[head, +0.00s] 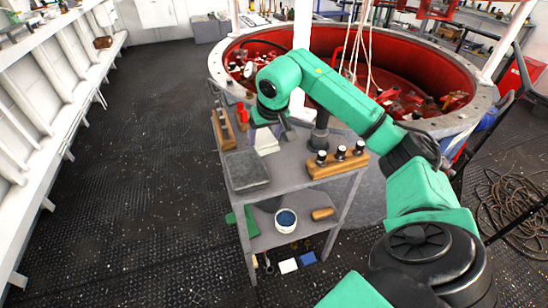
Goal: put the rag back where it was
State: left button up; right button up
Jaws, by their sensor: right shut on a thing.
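My right gripper (268,123) is over the back left of the grey cart's top shelf (287,178), seen from above and partly hidden by its own wrist. It is shut on a pale, whitish piece that looks like the rag (266,141), which hangs just under the fingers. I cannot tell whether the rag's lower edge touches the shelf. A flat dark grey slab (247,171) lies on the shelf just in front of it. My left gripper is not in view.
A wooden block with dark knobs (337,162) is at the shelf's right, another wooden block (222,130) at its left. A red item (242,114) stands near the gripper. A white bucket (286,220) is on the lower shelf. A red-lined round pit (440,75) lies behind.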

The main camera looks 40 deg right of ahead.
notch_tip(320, 180, up, 6)
jog(key=b, duration=0.2)
send_over(280, 165)
jog(key=s, duration=0.1)
jog(key=shift+m, duration=0.4)
jog(key=f+b, duration=0.1)
jog(key=f, duration=1.8)
jog(key=shift+s+a+b, duration=0.1)
jog(key=shift+a+b, duration=0.1)
jog(key=shift+b, duration=0.15)
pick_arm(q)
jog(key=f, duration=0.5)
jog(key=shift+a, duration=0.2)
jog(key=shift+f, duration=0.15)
pick_arm(e)
jog(key=shift+f, duration=0.1)
jog(key=o, duration=1.2)
jog(key=shift+r, duration=0.25)
pick_arm(q)
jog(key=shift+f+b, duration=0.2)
jog(key=shift+b, duration=0.15)
pick_arm(e)
jog(key=v, duration=1.1)
jog(key=shift+s+a+r, duration=0.2)
jog(key=shift+r, duration=0.1)
